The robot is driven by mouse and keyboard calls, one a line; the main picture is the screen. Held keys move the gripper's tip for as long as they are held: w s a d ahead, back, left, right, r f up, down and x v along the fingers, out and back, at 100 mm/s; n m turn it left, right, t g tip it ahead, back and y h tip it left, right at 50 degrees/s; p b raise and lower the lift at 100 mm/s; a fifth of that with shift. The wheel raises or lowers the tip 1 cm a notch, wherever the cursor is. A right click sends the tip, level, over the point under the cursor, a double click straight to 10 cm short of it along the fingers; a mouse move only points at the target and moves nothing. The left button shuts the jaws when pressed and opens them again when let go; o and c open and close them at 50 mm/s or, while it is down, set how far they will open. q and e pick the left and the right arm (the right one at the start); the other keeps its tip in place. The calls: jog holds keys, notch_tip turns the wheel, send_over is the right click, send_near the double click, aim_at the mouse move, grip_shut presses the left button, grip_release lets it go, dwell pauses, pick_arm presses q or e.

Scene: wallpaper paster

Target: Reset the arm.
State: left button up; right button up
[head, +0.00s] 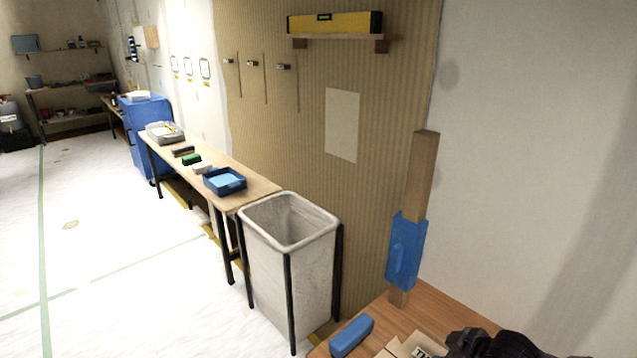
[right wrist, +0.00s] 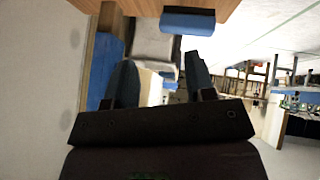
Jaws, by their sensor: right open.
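My right gripper (right wrist: 160,85) is in the right wrist view with its two dark fingers apart and nothing between them. In the head view, a dark part of my right arm shows at the bottom right edge, above the wooden table (head: 447,318); its fingertips cannot be made out there. A blue block-like object (head: 352,336) lies on that table, and it also shows near the top of the right wrist view (right wrist: 188,20), beyond the fingers and apart from them. My left gripper is not in view.
A blue holder (head: 404,252) is on a wooden post against the wall. A white bin (head: 290,270) in a black frame stands left of the table. A long bench (head: 255,188) holds a blue tray (head: 224,181). A yellow level (head: 335,22) rests on a wall shelf. The left floor is clear.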

jog(key=s+a+r+m+t+y+p, duration=0.1)
jog(key=s+a+r+t+p, duration=0.15)
jog(key=s, duration=0.25)
jog(key=s+a+r+m+t+p, duration=0.1)
jog(key=s+a+r+t, duration=0.1)
jog(key=s+a, duration=0.15)
pick_arm(q)
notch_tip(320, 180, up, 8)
jog(key=p, duration=0.4)
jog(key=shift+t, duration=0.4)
pick_arm(e)
jog(key=s+d+f+m+h, duration=0.1)
jog(key=s+d+m+h, duration=0.1)
jog(key=s, duration=0.9)
jog(key=s+d+f+m+h, duration=0.2)
jog(key=s+d+m, duration=0.1)
jog(key=s, duration=0.8)
jog(key=shift+m+g, duration=0.45)
jog(key=shift+m, duration=0.05)
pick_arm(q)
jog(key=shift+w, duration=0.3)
pick_arm(e)
jog(key=shift+f, duration=0.1)
